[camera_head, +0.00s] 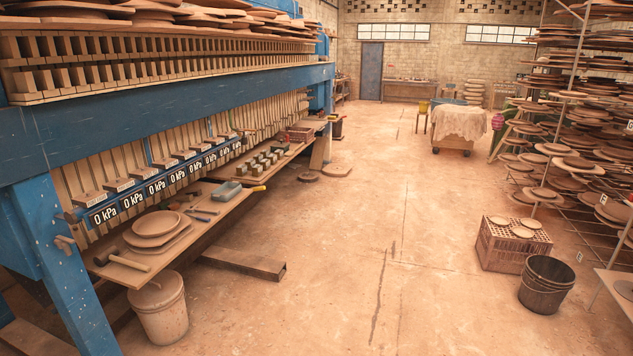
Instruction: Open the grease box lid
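A small grey-green box-like item (226,191) lies on the wooden shelf along the blue press. It may be the grease box, but it is too small to tell whether it has a lid or whether it is open. No other thing in view is clearly a grease box. Neither of my grippers is in view.
The wooden shelf (214,222) also holds stacked clay plates (157,226), a mallet (129,262) and hand tools. A lidded bucket (160,308) stands below. A low beam (243,262) juts out. The central floor is clear; a crate (512,248) and dark bucket (546,284) stand right.

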